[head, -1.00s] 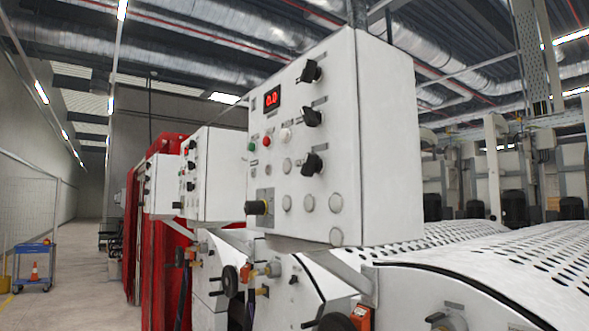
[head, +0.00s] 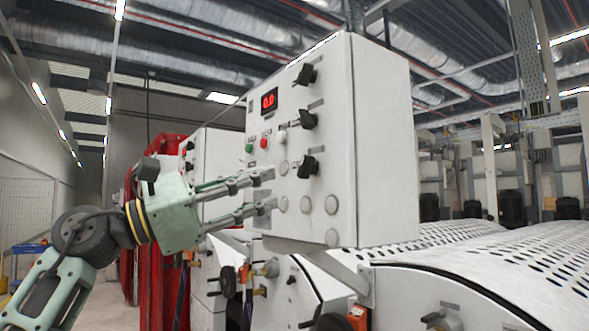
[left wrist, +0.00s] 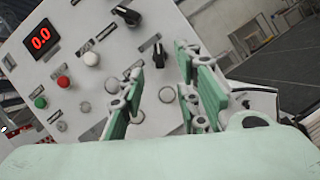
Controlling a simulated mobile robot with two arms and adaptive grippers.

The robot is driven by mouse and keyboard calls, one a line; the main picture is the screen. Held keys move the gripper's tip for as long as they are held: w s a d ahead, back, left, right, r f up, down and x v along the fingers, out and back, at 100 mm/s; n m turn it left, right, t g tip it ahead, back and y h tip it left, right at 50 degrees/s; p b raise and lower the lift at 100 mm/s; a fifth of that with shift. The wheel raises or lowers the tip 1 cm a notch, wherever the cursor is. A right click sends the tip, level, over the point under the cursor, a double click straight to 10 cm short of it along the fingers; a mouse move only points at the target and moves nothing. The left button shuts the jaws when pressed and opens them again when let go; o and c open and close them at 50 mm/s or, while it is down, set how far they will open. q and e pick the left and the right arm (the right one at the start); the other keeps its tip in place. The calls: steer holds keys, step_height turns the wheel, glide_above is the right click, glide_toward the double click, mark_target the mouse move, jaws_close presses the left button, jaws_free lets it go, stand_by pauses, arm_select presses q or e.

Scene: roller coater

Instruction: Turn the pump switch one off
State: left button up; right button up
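A white control box (head: 380,140) carries a column of three black rotary knobs: a top knob (head: 307,75), a middle knob (head: 308,118) and a bottom knob (head: 307,166). I cannot read which is pump switch one. My left gripper (head: 270,190) is open and empty at the panel's lower left, its fingers pointing right; contact cannot be told. In the left wrist view, its spread fingers (left wrist: 160,78) frame a black knob (left wrist: 158,55), apparently the bottom one. The black knob at the panel's lower left is hidden behind the gripper. My right gripper is not in view.
The panel also has a red display (head: 269,99), green (head: 249,148), red (head: 264,143) and white (head: 282,135) buttons and several grey round caps. More boxes stand behind my left arm. Perforated covers (head: 440,235) lie at right. Handwheels and valves sit below.

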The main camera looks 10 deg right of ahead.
mark_target(300, 169)
arm_select(q)
steer(key=p+x, duration=0.3)
steer(key=x, duration=0.4)
steer(key=shift+d+r+p, duration=0.25)
steer(key=shift+d+p, duration=0.05)
steer(key=shift+p, duration=0.1)
steer(key=shift+w+f, duration=0.1)
steer(key=shift+c, duration=0.3)
jaws_close()
